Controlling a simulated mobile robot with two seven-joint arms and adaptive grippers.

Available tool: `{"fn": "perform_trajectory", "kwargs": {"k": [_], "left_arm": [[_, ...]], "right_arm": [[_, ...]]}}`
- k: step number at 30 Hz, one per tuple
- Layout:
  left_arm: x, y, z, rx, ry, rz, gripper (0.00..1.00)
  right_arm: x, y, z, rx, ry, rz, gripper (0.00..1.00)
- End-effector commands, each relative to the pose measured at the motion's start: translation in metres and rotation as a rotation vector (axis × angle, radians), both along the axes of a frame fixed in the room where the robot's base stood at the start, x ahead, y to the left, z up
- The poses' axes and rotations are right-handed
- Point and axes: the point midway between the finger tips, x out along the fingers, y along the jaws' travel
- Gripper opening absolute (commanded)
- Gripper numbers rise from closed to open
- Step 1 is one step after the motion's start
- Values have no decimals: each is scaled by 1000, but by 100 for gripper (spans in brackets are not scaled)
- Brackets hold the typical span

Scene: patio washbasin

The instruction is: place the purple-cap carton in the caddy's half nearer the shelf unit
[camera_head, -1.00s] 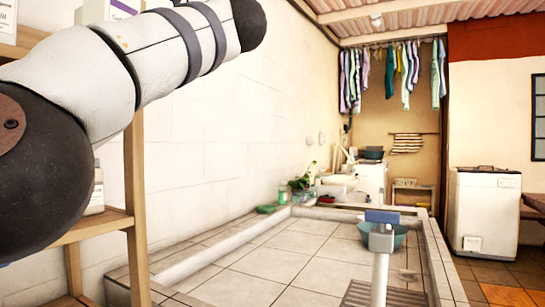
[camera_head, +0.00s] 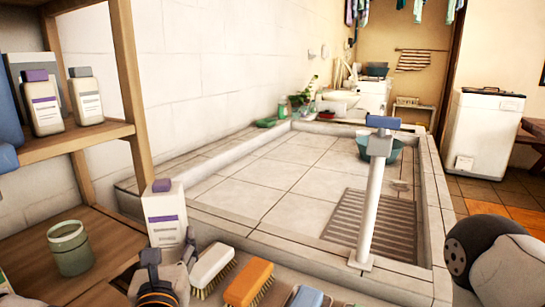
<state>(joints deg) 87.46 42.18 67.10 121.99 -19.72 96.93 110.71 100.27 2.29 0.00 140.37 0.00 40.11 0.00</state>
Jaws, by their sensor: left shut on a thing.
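The purple-cap carton (camera_head: 165,214), white with a purple label band, is upright at the lower left, beside the shelf unit's front post. My left gripper (camera_head: 168,262) is at the bottom edge, shut on the carton's lower part and covering its base. The shelf unit (camera_head: 124,80) is wooden and stands at the left. I cannot make out the caddy in this view. A link of my right arm shows at the lower right, but the right gripper is out of the picture.
Brushes with a white (camera_head: 212,264), an orange (camera_head: 249,283) and a blue back lie right of the gripper. A green jar (camera_head: 70,249) stands on the lower shelf; bottles (camera_head: 43,108) stand above.

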Motion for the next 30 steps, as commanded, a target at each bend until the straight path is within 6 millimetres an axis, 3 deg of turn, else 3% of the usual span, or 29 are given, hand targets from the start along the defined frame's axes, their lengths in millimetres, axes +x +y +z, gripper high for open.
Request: {"fn": "perform_trajectory", "kwargs": {"k": [3, 6, 9, 26, 30], "left_arm": [[-52, -11, -25, -3, -1, -117, 1], [-82, -17, -32, -2, -7, -175, 1], [-99, -20, -32, -2, -10, -204, 1], [-103, -22, -31, 3, -14, -212, 1], [-101, -42, -20, -2, -18, -219, 1]], "right_arm": [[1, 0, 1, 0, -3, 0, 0], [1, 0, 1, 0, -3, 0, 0], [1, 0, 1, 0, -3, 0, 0], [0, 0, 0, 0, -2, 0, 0], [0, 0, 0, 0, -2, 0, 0]]}}
